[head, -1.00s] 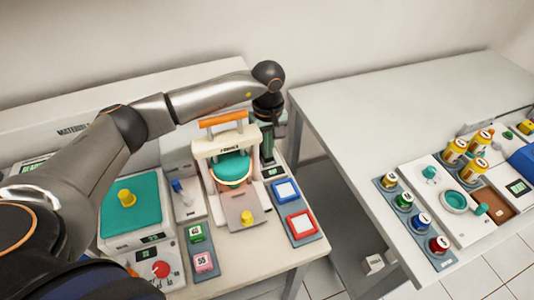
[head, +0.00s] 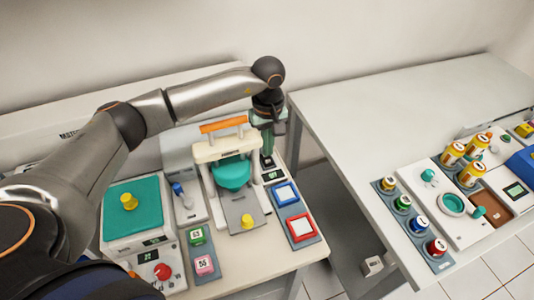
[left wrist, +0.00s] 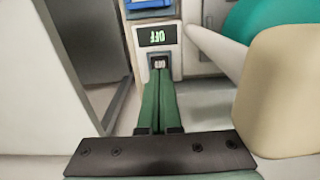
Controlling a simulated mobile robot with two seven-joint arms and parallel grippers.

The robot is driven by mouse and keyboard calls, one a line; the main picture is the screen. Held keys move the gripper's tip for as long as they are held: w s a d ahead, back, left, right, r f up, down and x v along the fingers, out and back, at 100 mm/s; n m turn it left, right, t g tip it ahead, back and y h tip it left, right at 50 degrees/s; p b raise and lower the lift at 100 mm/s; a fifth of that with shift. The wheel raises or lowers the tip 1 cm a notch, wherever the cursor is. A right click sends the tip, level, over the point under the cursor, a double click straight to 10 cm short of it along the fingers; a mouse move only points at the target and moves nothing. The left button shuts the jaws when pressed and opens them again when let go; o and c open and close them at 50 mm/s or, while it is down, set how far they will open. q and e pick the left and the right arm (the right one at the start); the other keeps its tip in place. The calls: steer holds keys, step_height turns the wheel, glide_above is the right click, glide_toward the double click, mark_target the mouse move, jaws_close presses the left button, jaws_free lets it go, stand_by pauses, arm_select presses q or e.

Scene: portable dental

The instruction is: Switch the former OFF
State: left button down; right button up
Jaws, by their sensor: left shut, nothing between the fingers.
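The former (head: 222,149) is a cream machine with an orange handle (head: 223,125) on top, on the left table. A teal sheet (head: 232,175) sags in its frame. Its small display (left wrist: 157,36) reads OFF in green, upside down in the left wrist view. A small switch (left wrist: 159,62) sits just below the display in that view. My left gripper (head: 267,155) is at the former's right side, pointing down. Its green fingers (left wrist: 159,76) are shut and empty, with the tips at the switch; whether they touch it I cannot tell. My right gripper is not in view.
Blue-framed (head: 286,194) and red-framed (head: 301,228) pads lie in front of the gripper. A teal-topped unit (head: 132,210) with a yellow knob stands left. A gap separates this table from the right table (head: 400,115), which holds several jars.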

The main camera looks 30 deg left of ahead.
mark_target(268, 161)
arm_select(q)
steer(key=shift+r+p, duration=1)
steer(key=shift+r, duration=1.1)
